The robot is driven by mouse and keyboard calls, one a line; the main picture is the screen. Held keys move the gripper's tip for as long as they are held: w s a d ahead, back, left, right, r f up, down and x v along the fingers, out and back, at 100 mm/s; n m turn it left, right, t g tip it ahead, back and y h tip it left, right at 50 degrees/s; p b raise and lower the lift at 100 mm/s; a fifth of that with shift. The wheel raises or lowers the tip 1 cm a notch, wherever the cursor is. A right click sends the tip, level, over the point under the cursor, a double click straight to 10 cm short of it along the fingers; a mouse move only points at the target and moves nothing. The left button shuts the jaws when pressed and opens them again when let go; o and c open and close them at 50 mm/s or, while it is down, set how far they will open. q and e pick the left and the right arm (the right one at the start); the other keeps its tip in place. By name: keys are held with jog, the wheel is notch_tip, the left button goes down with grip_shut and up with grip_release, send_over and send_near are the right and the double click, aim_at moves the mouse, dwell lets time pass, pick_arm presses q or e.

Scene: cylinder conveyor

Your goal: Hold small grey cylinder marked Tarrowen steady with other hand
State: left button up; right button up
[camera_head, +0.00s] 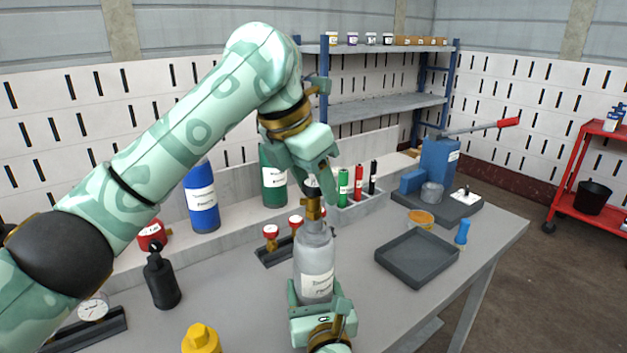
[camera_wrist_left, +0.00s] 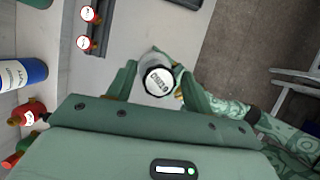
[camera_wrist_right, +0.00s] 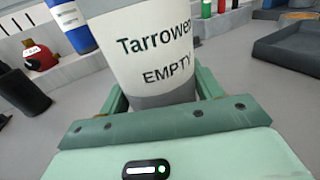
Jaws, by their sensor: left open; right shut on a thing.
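The small grey cylinder (camera_head: 314,262) marked Tarrowen stands upright in the middle of the head view, with a brass valve on its neck. In the right wrist view its white label (camera_wrist_right: 152,50) reads "Tarrowen EMPTY". My right gripper (camera_head: 318,298) is shut on its lower body. My left gripper (camera_head: 316,182) is open above it, pointing down at the valve end. In the left wrist view the round, dark-rimmed top (camera_wrist_left: 158,80) of the cylinder lies between the open fingers (camera_wrist_left: 156,85). I cannot tell whether they touch it.
A blue cylinder (camera_head: 202,205) and a green cylinder (camera_head: 273,185) stand behind. A black bottle (camera_head: 162,280) and a yellow item (camera_head: 201,340) are to the left. Red-topped valves sit in a rack (camera_head: 270,253) close behind. An empty dark tray (camera_head: 418,278) lies to the right.

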aim_at(314, 202)
pick_arm(q)
jog(key=m+g, duration=0.1)
jog(key=m, duration=0.2)
jog(key=m+g+h, duration=0.1)
jog(key=m, duration=0.2)
dwell(0.3)
jog(key=shift+f, duration=1.25)
jog(key=c, duration=1.1)
jog(key=n+t, duration=0.1)
jog(key=n, duration=0.2)
jog(key=n+t+y, duration=0.1)
jog(key=n, duration=0.2)
